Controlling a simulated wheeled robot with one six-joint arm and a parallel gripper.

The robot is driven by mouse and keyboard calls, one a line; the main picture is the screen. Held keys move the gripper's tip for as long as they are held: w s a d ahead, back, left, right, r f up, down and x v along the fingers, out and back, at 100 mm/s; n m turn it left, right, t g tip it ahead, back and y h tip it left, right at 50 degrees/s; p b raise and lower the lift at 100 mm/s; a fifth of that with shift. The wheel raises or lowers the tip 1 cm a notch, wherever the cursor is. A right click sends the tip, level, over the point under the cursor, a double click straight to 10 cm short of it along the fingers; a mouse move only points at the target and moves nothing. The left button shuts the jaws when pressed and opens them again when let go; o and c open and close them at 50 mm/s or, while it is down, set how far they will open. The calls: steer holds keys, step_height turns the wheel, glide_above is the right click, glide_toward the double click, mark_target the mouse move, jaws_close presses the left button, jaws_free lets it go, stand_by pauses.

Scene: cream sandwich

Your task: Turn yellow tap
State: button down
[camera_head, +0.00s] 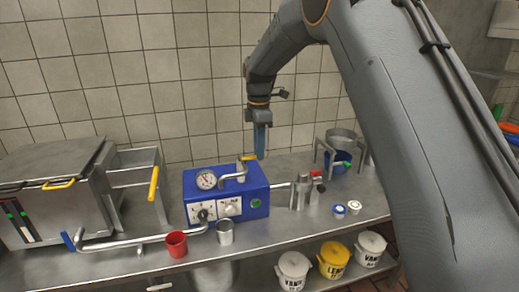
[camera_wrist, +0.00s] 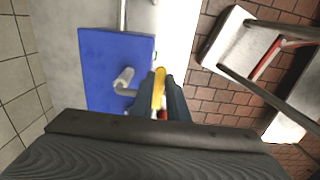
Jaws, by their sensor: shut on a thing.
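The yellow tap (camera_head: 248,158) is a small yellow handle on a metal pipe on top of a blue box (camera_head: 255,182) with a dial. My gripper (camera_head: 260,152) points down at it from above. In the wrist view, the yellow handle (camera_wrist: 160,78) sits between the two dark fingers of my gripper (camera_wrist: 162,88), which are shut on it. The fingers hide part of the handle. The blue box also shows in the wrist view (camera_wrist: 108,62), left of the fingers.
A red cup (camera_head: 176,245) and a metal cup (camera_head: 225,233) stand in front of the box. Right are metal fittings with a red handle (camera_head: 317,173) and a pot on a stand (camera_head: 340,137). Buckets stand below the counter.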

steer(key=shift+s, duration=0.1)
steer(key=shift+s+a+r+m+p, duration=0.1)
steer(key=shift+s+a+m+p, duration=0.55)
steer(key=shift+m, duration=1.9)
steer(key=shift+s+a+f+m+b, duration=0.1)
steer(key=shift+s+m, duration=1)
steer(key=shift+m, duration=1.4)
steer(key=shift+s+a+r+m+p, duration=0.1)
steer(key=shift+s+a+m+p, duration=0.55)
steer(key=shift+m, duration=1.9)
steer(key=shift+s+d+b, duration=0.2)
steer(key=shift+s+b, duration=0.05)
steer(key=shift+b, duration=0.1)
steer(key=c, duration=1.7)
jaws_free()
steer(key=shift+r+b, duration=1.3)
steer(key=shift+r, duration=2.6)
